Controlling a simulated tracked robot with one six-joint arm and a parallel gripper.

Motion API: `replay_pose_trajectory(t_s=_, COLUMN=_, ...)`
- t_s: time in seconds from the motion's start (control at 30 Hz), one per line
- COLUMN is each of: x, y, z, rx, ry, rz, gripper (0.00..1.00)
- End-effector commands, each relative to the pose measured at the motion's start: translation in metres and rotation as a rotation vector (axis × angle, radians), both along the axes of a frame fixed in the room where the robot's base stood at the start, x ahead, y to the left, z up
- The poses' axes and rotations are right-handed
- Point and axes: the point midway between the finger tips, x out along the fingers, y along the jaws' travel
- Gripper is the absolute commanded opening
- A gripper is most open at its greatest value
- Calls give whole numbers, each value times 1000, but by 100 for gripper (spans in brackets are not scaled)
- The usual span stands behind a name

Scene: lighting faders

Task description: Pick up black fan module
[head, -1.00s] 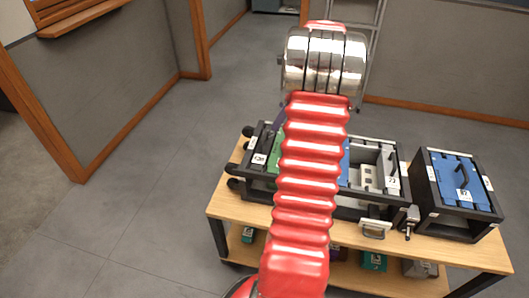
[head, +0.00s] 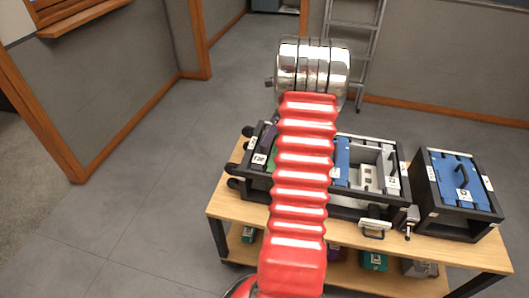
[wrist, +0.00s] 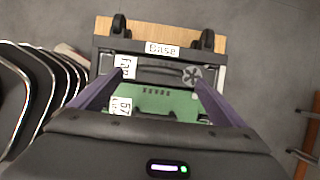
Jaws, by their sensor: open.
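The black fan module (wrist: 160,72) lies at the far end of the rack in the wrist view, beside the green module. It has a dark handle, a round fan at its right and a white "Fan" label at its left. My gripper (wrist: 160,79) is open and empty, with its purple fingers spread to the left and right over the fan module. I cannot tell how high the fingertips are above it. In the head view, my red arm hides most of the gripper and the left part of the rack, where a white label (head: 259,159) shows.
The black rack (head: 350,211) stands on a wooden table (head: 222,207), with a green module (wrist: 155,101) and a blue module (head: 341,160) in it. A separate black box (head: 440,218) with a blue module stands to the right. Black knobs stick out at the rack's left end.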

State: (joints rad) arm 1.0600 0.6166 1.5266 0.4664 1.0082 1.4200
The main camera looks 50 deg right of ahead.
Motion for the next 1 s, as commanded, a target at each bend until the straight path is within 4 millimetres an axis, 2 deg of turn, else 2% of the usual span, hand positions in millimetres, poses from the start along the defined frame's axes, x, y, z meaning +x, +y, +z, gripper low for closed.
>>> replay_pose_trajectory(t_s=0.3, x=1, y=0, z=-2, rx=0, ry=0, rz=0, gripper=95)
replay_pose_trajectory(t_s=0.7, x=18, y=6, z=-43, rx=0, ry=0, rz=0, gripper=95)
replay_pose_trajectory(t_s=1.0, x=20, y=7, z=-47, rx=0, ry=0, rz=0, gripper=95)
